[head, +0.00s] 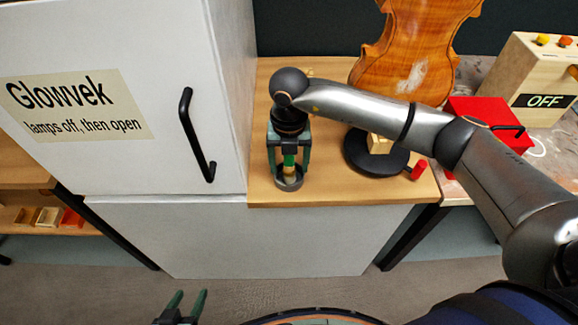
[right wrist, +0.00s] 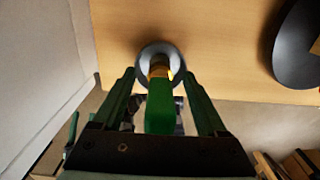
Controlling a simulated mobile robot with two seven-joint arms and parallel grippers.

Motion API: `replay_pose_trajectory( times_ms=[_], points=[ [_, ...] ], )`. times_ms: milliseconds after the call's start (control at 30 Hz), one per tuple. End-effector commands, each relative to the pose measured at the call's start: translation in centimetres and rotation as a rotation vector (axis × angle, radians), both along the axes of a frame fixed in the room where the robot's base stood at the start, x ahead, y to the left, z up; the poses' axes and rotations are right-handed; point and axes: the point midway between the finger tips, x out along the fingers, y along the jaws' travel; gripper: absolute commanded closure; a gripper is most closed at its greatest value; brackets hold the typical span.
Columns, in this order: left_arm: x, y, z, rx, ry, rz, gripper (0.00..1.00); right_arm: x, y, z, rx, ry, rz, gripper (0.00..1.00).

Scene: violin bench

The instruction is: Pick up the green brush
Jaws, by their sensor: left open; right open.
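The green brush (head: 289,160) stands upright in a small grey round holder (head: 289,184) near the front edge of the wooden bench. In the right wrist view the brush (right wrist: 160,108) shows its green handle, with a tan part below it in the holder (right wrist: 145,52). My right gripper (head: 287,170) points down over the brush. Its open fingers stand on either side of the handle, with gaps visible in the right wrist view (right wrist: 159,78). My left gripper (head: 187,298) is open and empty, low at the bottom of the head view, away from the bench.
A white cabinet (head: 100,60) with a black handle stands close left of the brush. Right of it are a violin (head: 415,45), a black round base (head: 360,160) and a small red cylinder (head: 419,169). A red box (head: 485,108) and an "OFF" box (head: 520,75) stand further right.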

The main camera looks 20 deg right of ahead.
Motion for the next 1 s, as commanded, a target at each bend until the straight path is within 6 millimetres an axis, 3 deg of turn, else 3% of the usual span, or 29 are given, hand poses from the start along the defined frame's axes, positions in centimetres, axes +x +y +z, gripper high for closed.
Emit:
replay_pose_trajectory(
  times_ms=[100,733,1000],
  points=[
    [0.02,0.04,-0.02,0.001,0.000,0.001,0.43,-0.02,0.02,0.02,0.000,0.000,0.000,0.28],
    [0.43,0.08,0.15,0.001,-0.008,0.002,0.43,-0.01,0.00,0.06,0.000,0.001,0.000,0.99],
    [0.43,0.07,0.15,0.001,-0.007,0.002,0.43,0.00,0.01,0.09,0.001,0.000,0.000,1.00]
  ],
)
